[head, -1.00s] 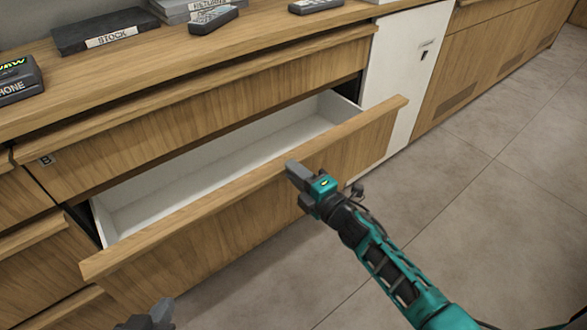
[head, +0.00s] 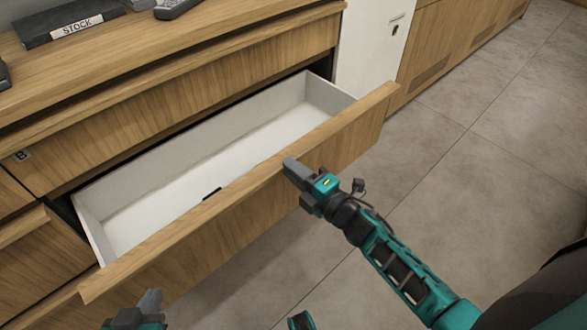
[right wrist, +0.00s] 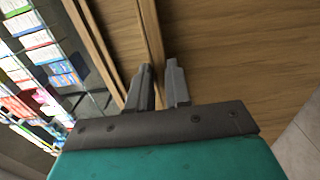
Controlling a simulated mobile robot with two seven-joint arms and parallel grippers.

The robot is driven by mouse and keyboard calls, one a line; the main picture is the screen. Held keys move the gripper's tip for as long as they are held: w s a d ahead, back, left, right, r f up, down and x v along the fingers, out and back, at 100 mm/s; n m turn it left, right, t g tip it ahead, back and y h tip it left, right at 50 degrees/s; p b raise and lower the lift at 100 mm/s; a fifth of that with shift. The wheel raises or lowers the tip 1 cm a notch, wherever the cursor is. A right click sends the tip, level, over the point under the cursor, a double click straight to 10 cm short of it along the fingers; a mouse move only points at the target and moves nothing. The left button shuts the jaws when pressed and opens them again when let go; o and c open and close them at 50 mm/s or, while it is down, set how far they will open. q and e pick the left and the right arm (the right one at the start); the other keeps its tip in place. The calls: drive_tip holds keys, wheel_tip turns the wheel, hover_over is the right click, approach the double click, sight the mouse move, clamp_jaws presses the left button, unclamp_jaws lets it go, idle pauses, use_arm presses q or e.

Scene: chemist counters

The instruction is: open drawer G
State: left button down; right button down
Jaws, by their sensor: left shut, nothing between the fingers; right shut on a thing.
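A wide wooden drawer (head: 350,133) below the one marked B is pulled well out. Its white interior (head: 215,155) is visible and empty, apart from a small dark piece (head: 212,193) at the inner side of its front. I cannot read a letter G on it. My right gripper (head: 290,165) is shut on the top edge of this drawer's front, right of its middle. In the right wrist view, its two fingers (right wrist: 158,78) straddle the wooden edge. My left gripper (head: 152,298) is shut and empty, low at the left, in front of the drawer.
The closed drawer marked B (head: 190,105) is above the open one. The wooden countertop (head: 200,40) holds a black STOCK box (head: 66,20) and a dark handset (head: 176,8). A white cabinet panel (head: 370,45) stands at the right. The tiled floor (head: 470,180) there is clear.

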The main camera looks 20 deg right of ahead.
drive_tip(key=c, duration=1.1)
unclamp_jaws()
drive_tip(key=shift+o, duration=0.2)
drive_tip(key=shift+s, duration=0.1)
drive_tip(key=p+v, duration=0.1)
drive_tip(key=v, duration=1.1)
drive_tip(key=shift+s+d+p, duration=0.2)
drive_tip(key=shift+s+p, duration=0.1)
drive_tip(key=shift+p, duration=0.05)
